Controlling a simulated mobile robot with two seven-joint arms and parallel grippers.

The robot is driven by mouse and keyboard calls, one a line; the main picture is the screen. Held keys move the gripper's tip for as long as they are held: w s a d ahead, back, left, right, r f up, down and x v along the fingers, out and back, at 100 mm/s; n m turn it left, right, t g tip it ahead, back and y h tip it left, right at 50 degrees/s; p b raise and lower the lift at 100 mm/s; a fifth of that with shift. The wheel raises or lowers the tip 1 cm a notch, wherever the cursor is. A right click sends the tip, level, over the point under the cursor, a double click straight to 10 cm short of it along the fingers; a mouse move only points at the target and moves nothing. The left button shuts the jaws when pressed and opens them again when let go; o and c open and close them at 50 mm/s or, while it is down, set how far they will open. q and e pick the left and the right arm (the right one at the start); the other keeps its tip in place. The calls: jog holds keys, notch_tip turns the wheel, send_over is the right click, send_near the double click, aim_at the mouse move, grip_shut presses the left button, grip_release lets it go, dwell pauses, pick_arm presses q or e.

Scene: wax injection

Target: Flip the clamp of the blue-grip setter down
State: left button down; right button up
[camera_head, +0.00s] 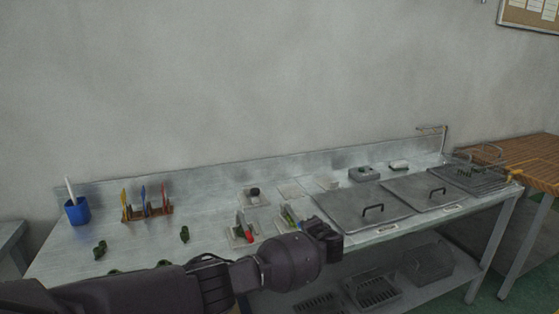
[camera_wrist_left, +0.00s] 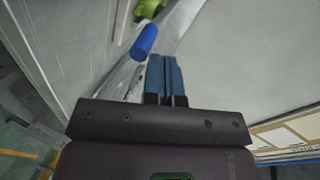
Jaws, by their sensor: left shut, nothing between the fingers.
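In the left wrist view the blue grip (camera_wrist_left: 145,40) of the setter is a short cylinder, just above and left of my left gripper's fingertips (camera_wrist_left: 165,60). The fingers are shut with nothing between them and look close to the grip; I cannot tell whether they touch it. A yellow-green part (camera_wrist_left: 148,9) shows beyond the grip, cut off by the top edge. In the head view a green part (camera_head: 289,215) shows behind my left arm, while the blue grip and my fingertips are not clearly visible. The clamp's angle cannot be told. My right gripper is not in view.
A red-grip tool (camera_head: 242,232) sits on a pale plate left of the green part. Lidded metal tanks (camera_head: 362,205) stand to the right. A blue cup (camera_head: 77,211) and a colourful tool rack (camera_head: 147,209) stand at left. Small green pieces (camera_head: 100,250) lie on the bench.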

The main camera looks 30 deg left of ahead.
pick_arm(q)
jog(key=shift+s+d+f, duration=0.1)
jog(key=shift+f, duration=0.45)
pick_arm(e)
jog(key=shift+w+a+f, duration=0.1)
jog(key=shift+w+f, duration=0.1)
pick_arm(q)
jog(key=shift+s+f, duration=0.1)
jog(key=shift+f, duration=0.1)
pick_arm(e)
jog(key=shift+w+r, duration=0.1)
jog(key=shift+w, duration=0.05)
